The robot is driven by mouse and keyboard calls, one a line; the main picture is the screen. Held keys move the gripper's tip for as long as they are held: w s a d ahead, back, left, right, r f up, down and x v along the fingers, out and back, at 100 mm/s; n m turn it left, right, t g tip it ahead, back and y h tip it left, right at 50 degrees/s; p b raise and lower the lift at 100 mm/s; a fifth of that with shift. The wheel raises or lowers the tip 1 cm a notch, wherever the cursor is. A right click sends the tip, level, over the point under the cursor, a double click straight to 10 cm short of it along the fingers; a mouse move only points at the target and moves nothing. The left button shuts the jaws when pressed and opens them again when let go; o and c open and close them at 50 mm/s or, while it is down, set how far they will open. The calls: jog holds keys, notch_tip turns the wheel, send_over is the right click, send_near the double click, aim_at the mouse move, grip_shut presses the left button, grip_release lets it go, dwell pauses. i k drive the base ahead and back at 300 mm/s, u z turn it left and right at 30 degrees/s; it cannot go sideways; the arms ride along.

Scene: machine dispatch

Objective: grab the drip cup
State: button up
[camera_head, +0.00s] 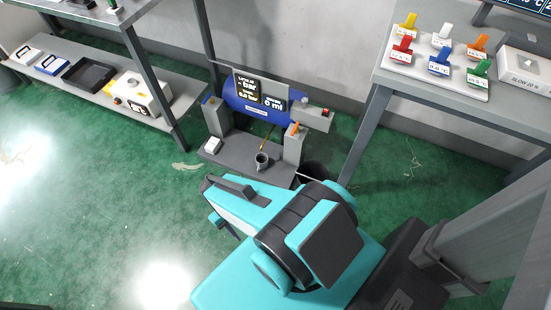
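A small grey cup (262,161), which looks like the drip cup, stands upright on the dark base plate (232,150) of a machine with a blue cylinder (240,103). A thin brownish line runs down just above the cup. My teal and black arm reaches up from the bottom of the view and ends in front of the machine, nearer to the camera than the cup. No gripper fingers can be made out, so I cannot tell how they stand relative to the cup.
A dark bin (313,170) stands right of the base plate, partly behind my arm. A grey table (400,84) with coloured labelled valves is at right. A shelf (190,85) with devices is at left. The green floor (90,220) at left is clear.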

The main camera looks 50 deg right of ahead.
aim_at(262, 158)
jog(key=u, duration=0.5)
jog(key=k, duration=0.1)
jog(key=z, duration=1.7)
jog(key=k, duration=0.95)
jog(key=u, duration=0.1)
jog(key=i, duration=0.95)
